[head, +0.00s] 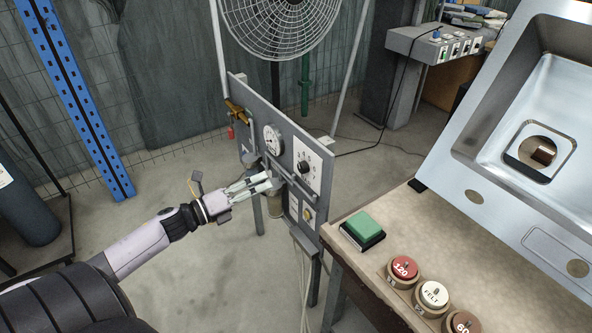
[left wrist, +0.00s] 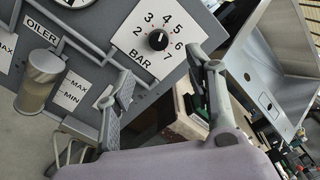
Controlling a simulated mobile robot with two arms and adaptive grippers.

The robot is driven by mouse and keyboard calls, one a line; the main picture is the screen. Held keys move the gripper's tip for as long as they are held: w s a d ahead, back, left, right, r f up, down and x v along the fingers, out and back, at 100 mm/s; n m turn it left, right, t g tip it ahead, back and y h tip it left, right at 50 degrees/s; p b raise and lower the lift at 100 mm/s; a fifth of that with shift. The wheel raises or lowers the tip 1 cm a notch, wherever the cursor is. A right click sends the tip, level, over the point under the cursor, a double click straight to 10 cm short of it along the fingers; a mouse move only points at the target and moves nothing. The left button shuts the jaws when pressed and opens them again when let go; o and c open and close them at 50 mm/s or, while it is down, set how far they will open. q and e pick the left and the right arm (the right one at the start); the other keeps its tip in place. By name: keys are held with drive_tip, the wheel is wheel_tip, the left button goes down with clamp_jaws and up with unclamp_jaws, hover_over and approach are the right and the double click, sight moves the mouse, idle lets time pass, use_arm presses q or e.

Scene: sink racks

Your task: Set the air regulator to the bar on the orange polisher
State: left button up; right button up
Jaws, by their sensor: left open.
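The regulator knob (head: 304,167) is black and sits on a white scale plate on the grey panel. In the left wrist view the knob (left wrist: 158,40) has numbers 2 to 7 around it and "BAR" below; its exact setting is hard to read. My left gripper (head: 268,182) is in front of the panel, left of and below the knob in the head view. In the left wrist view its open, empty fingers (left wrist: 164,67) stand either side of and below the knob, apart from it. I cannot make out an orange polisher. My right gripper is not in view.
The grey panel also carries a round gauge (head: 272,139) and an oiler bowl (left wrist: 37,85). A bench to the right holds a green block (head: 362,231), discs marked 120 (head: 404,267), FELT (head: 434,293) and 60, and a metal sink (head: 480,125). A fan (head: 282,22) stands behind.

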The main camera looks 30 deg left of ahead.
sight(300, 168)
use_arm(q)
drive_tip(key=x, duration=1.2)
drive_tip(key=shift+w+a+f+p, duration=0.1)
drive_tip(key=shift+a+p, duration=0.05)
drive_tip(key=shift+p, duration=0.2)
drive_tip(key=shift+c, duration=0.4)
drive_tip(key=c, duration=1.1)
